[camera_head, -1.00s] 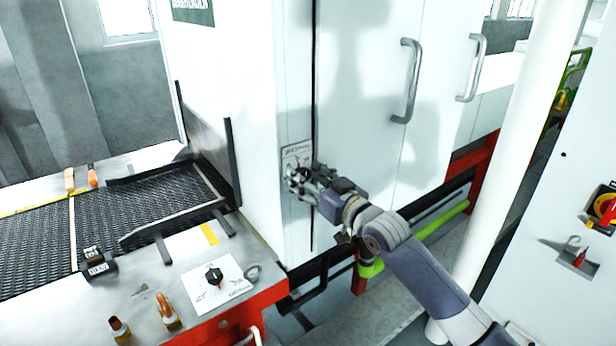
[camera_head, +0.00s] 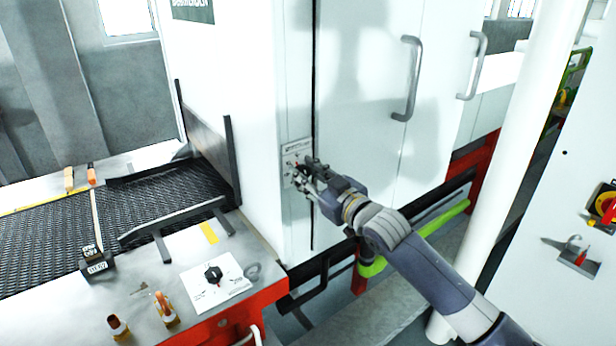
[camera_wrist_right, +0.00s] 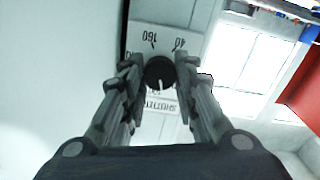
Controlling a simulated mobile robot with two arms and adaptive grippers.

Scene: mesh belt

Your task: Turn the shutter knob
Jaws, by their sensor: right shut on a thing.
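The shutter knob (camera_wrist_right: 159,73) is a round black knob with a white pointer line, on a pale scale plate in the right wrist view. The plate carries upside-down numbers, 160 and 40 among them. In the head view the plate (camera_head: 292,150) is on the narrow front face of the white cabinet. My right gripper (camera_head: 303,168) reaches it from the right and mostly hides the knob there. In the right wrist view its two fingers (camera_wrist_right: 160,82) flank the knob, shut on it. My left gripper is not in view.
A dark mesh belt (camera_head: 165,197) lies at the left. In front of it, a table (camera_head: 150,262) holds a second black knob (camera_head: 213,275) and small tools. A door handle (camera_head: 408,80) projects right of the gripper. A white pillar (camera_head: 510,170) stands farther right.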

